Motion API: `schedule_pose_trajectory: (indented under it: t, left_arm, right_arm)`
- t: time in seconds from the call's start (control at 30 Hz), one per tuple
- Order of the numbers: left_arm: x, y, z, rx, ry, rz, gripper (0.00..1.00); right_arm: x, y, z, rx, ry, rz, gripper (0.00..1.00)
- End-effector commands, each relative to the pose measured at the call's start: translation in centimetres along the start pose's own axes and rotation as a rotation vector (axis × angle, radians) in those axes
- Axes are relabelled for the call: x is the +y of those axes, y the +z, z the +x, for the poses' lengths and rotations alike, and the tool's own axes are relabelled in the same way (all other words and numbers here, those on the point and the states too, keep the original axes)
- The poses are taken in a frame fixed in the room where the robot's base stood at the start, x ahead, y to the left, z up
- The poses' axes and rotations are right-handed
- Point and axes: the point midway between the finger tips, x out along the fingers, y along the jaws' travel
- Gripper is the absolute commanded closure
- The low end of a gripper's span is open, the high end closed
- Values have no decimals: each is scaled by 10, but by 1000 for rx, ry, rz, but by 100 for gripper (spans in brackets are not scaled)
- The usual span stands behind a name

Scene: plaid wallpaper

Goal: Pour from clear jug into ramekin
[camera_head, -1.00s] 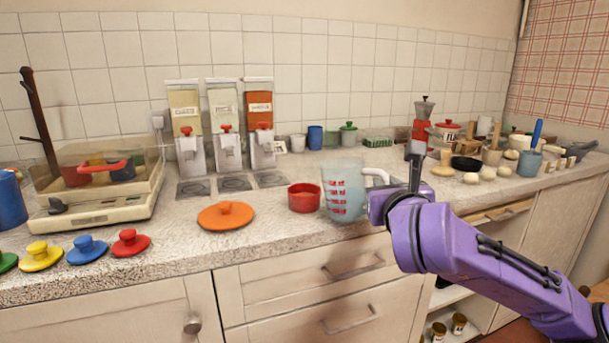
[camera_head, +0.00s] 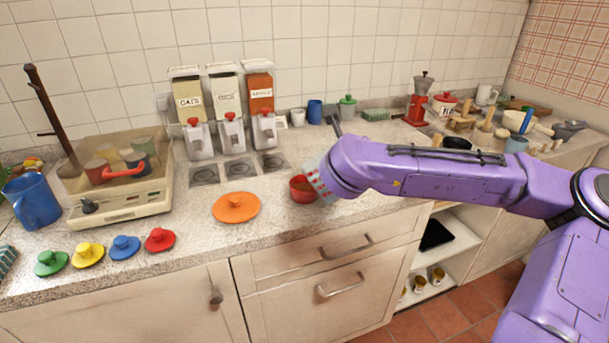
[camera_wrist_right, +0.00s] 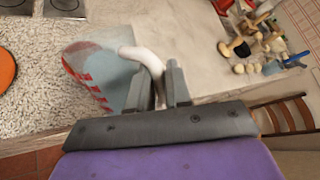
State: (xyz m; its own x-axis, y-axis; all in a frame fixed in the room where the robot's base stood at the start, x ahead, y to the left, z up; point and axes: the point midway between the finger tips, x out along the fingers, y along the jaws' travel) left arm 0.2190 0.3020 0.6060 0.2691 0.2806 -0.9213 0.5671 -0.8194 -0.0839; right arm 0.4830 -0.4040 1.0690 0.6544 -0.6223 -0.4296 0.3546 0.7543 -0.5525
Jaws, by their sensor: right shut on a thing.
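The clear jug (camera_head: 316,179) with red markings is tilted to the left, its upper end over the red ramekin (camera_head: 301,191). In the head view my purple right arm hides most of the jug. My right gripper (camera_wrist_right: 162,82) is shut on the jug's white handle (camera_wrist_right: 146,58), as the right wrist view shows. In that view the jug's clear body (camera_wrist_right: 98,80) hides the ramekin almost wholly. The ramekin stands on the counter and looks darker inside; I cannot tell what it holds or whether anything is flowing. My left gripper is not in view.
An orange lid (camera_head: 236,207) lies just left of the ramekin. Several coloured lids line the front left edge. Three dispensers (camera_head: 231,130) stand behind. A red grinder (camera_head: 417,108) stands at back right.

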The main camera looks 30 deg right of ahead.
Motion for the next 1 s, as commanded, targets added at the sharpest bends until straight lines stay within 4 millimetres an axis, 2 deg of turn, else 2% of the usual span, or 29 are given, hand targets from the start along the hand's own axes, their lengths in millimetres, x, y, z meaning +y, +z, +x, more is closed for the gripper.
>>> schedule_pose_trajectory:
  t: [0.6,1.0]
  left_arm:
    - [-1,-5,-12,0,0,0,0]
    - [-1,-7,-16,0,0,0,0]
  right_arm:
    - [0,14,0,70,-6,-93,100]
    - [2,14,2,87,-7,-115,100]
